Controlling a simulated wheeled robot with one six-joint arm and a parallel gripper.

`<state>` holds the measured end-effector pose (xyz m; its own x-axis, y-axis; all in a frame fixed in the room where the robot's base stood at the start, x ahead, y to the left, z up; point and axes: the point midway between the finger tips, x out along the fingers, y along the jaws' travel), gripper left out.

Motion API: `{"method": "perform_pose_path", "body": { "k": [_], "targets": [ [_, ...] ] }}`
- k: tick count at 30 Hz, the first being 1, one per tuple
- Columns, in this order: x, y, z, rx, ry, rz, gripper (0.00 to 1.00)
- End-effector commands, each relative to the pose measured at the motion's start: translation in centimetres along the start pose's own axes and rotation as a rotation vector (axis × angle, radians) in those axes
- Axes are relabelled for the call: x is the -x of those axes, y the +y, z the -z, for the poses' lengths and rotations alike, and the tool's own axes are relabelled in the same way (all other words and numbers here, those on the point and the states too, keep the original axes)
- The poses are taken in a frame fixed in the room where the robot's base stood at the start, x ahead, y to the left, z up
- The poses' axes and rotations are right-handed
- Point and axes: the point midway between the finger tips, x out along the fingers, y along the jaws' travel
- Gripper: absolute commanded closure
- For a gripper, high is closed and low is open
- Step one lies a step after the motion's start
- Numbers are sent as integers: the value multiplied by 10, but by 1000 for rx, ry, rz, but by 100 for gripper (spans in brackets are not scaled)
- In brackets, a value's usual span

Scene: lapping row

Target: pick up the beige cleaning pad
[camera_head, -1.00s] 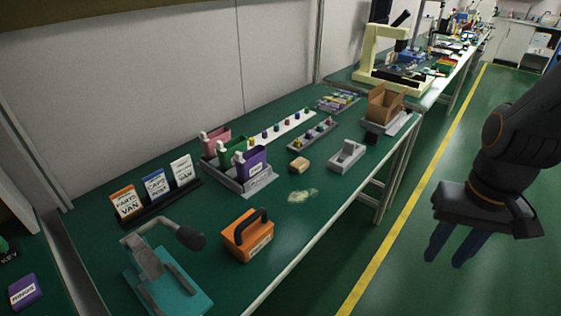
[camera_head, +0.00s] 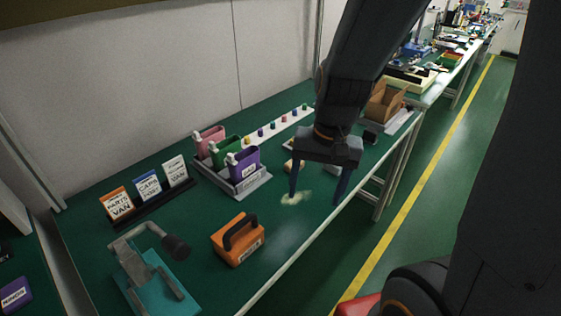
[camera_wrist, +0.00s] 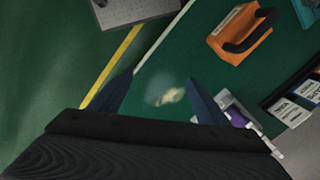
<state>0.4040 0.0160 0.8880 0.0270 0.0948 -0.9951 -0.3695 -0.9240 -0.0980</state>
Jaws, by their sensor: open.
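The beige cleaning pad (camera_head: 286,166) is a small block on the green bench, right of the purple bottle, partly hidden behind one finger of my gripper in the head view. I cannot make it out in the wrist view. My gripper (camera_head: 316,199) points down over the bench, open and empty, its fingers spread near a pale smear (camera_head: 295,198). The wrist view shows both fingers of my gripper (camera_wrist: 161,78) with the smear (camera_wrist: 169,97) between them. I cannot tell the exact height of the fingertips above the bench.
A grey tray (camera_head: 256,185) holds pink, green and purple bottles (camera_head: 243,163). An orange box with a black handle (camera_head: 238,240) stands nearer, beside a teal press (camera_head: 150,285). A label rack (camera_head: 150,215) is at left. A cardboard box (camera_head: 384,102) stands beyond my gripper.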

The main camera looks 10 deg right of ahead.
Motion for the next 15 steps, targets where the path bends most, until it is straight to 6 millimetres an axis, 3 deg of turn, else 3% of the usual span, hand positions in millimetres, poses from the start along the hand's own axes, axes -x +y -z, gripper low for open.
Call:
{"method": "perform_pose_path", "body": {
  "k": [6,12,15],
  "targets": [
    [10,-42,71,-819,-26,169,31],
    [0,-50,139,-1545,-73,288,31],
    [-7,-46,163,-1808,-94,327,31]
  ]
}}
